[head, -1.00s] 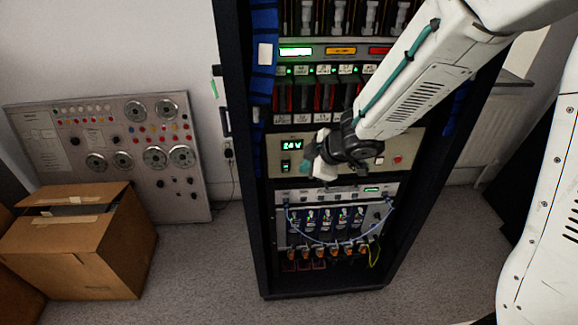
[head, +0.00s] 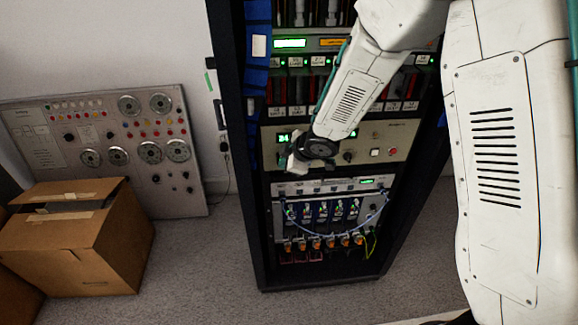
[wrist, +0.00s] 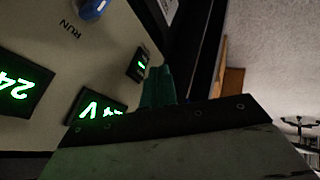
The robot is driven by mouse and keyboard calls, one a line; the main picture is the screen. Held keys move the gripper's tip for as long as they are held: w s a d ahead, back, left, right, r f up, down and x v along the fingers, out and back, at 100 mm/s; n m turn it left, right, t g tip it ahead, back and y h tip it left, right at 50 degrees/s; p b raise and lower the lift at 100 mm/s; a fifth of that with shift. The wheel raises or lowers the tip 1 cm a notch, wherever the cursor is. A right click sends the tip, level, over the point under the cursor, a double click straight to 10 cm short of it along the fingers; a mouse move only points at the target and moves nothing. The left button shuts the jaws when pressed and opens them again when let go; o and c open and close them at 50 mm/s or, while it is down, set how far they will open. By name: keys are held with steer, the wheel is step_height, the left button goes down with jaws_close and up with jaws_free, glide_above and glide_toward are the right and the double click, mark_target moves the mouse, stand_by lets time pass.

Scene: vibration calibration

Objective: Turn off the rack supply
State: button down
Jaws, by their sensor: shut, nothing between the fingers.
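The rack supply is a beige panel (head: 403,133) in the dark rack, with a lit green display (head: 283,138) partly covered by my arm in the head view. In the wrist view, green digits (wrist: 18,88) and a lit "V" display (wrist: 92,108) show on its face. A small black rocker switch (wrist: 138,64) with a green lit mark sits beside my fingertips; in the head view my gripper hides it. My gripper (head: 292,163) is shut and empty at the panel's lower left. Its green fingers (wrist: 157,88) look close to the switch; contact cannot be told.
A red button (head: 393,152) and a dark knob (head: 348,157) sit right on the panel. A blue knob (wrist: 92,9) marked RUN shows in the wrist view. Below is a unit with looped blue cables (head: 330,222). A cardboard box (head: 80,240) stands left; floor between is clear.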

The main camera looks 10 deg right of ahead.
steer(key=shift+w+r, duration=0.1)
steer(key=shift+w, duration=0.6)
steer(key=shift+w, duration=0.1)
steer(key=shift+w+r, duration=0.15)
steer(key=shift+w, duration=0.1)
steer(key=shift+r, duration=0.75)
